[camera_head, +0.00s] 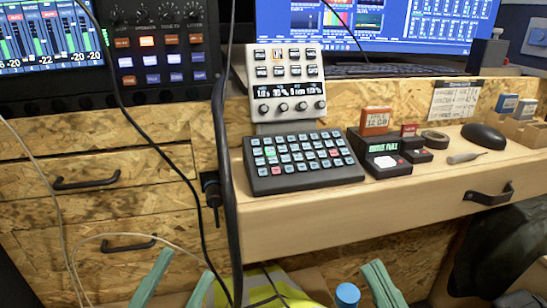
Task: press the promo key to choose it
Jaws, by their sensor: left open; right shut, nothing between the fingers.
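A black key pad (303,163) with rows of small lit keys lies on the wooden ledge. Most keys are pale blue-green; a few are red or green. The lettering is too small to read, so I cannot tell which is the promo key. A light console (287,85) with more keys, a small display and knobs stands behind the pad. My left gripper (177,286) is open and empty at the bottom edge, below and left of the pad. My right gripper (378,268) is shut and empty at the bottom, below and right of the pad.
Small boxed devices (384,157), a tape roll (435,139) and a black mouse (483,135) sit right of the pad. Black cables hang in front of the drawers, left of the pad. A blue cap (347,295) shows between my grippers.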

